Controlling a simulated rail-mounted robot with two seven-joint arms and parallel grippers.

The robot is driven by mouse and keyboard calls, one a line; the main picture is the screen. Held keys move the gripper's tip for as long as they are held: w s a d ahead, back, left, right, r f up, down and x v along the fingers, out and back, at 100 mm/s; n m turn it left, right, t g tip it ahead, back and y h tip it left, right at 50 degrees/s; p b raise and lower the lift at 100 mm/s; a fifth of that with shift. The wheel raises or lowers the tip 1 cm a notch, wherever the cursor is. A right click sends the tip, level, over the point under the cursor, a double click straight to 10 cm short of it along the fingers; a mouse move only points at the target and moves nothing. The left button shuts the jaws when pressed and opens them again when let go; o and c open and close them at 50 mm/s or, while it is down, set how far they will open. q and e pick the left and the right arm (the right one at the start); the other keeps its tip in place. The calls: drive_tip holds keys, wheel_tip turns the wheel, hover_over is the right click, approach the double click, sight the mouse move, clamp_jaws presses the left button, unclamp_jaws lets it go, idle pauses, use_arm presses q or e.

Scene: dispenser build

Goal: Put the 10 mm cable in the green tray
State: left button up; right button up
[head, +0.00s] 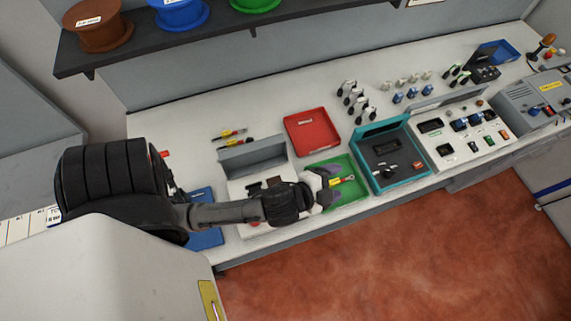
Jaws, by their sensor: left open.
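The green tray (346,160) lies on the bench, partly covered by my left arm and gripper. My left gripper (332,184) is over the tray, with its fingers apart. A short cable with red and yellow parts (348,179) shows at the fingers, over the tray's floor; the open fingers do not clamp it. I cannot tell whether it touches the tray floor. Its label is too small to read. My right gripper is out of view.
A red tray (304,119) lies behind the green one. A teal-edged box (366,137) stands close to its right, and a grey and white device (257,153) to its left. A blue tray (204,236) is partly behind my arm. A shelf with spools (180,36) hangs above.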

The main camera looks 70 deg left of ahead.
use_arm(q)
drive_tip(key=s+f+n+g+h, duration=0.1)
drive_tip(key=s+f+n+g, duration=0.2)
drive_tip(key=s, duration=0.5)
drive_tip(key=s+d+f+n+g+h, duration=0.1)
drive_tip(key=s+f+n+g, duration=0.3)
drive_tip(key=s+f+g, duration=0.2)
drive_tip(key=shift+s+d+g, duration=0.2)
drive_tip(key=shift+s+g, duration=0.4)
drive_tip(key=shift+s, duration=0.6)
drive_tip(key=shift+r, duration=0.1)
wheel_tip(320, 180, up, 17)
drive_tip(key=p, duration=1.6)
drive_tip(key=shift+p, duration=0.4)
